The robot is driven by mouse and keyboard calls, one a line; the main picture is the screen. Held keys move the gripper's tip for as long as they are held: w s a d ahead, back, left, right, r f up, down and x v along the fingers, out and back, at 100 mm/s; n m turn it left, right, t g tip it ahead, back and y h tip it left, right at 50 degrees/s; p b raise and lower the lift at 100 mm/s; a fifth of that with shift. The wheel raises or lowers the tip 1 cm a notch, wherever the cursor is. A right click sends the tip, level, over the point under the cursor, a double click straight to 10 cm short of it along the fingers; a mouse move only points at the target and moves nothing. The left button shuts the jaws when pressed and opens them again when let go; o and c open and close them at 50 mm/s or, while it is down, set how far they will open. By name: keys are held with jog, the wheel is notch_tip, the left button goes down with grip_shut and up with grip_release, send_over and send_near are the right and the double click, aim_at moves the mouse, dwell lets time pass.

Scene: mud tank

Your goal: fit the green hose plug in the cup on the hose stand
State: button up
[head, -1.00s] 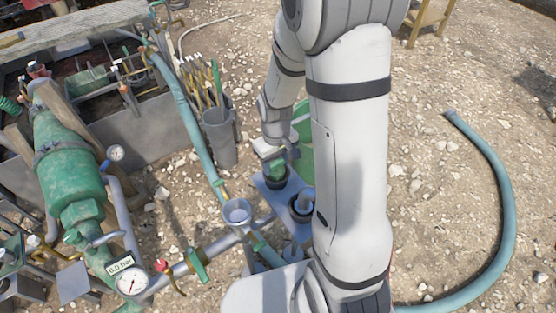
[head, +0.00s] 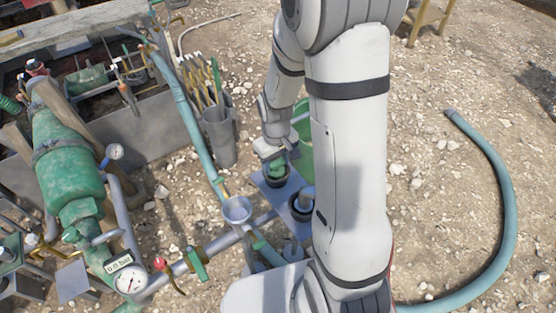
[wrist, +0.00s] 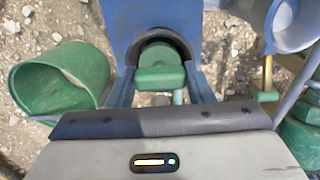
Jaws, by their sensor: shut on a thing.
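The green hose plug (wrist: 160,76) is between the fingers of my gripper (wrist: 161,86), which is shut on it. The plug also shows in the head view (head: 277,166), right at the mouth of a dark round cup (head: 277,182). The cup's dark rim (wrist: 181,42) curves around the plug's far side in the wrist view. The plug's lower end is hidden, so I cannot tell how deep it sits. The cup is on the flat blue-grey hose stand (wrist: 122,25). My gripper (head: 278,158) is directly above the cup in the head view.
A second dark cup (head: 300,207) holding a grey piece is close by on the stand. A green bucket (wrist: 62,80) stands beside the stand. A grey funnel (head: 237,210) and pipework are to the left. A blue hose (head: 510,205) lies on open gravel at right.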

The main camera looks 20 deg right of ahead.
jog(key=shift+f, duration=0.3)
jog(key=o, duration=1.1)
jog(key=shift+c, duration=0.2)
jog(key=shift+r, duration=0.15)
notch_tip(320, 180, up, 8)
jog(key=shift+f+p, duration=0.2)
jog(key=shift+p, duration=0.55)
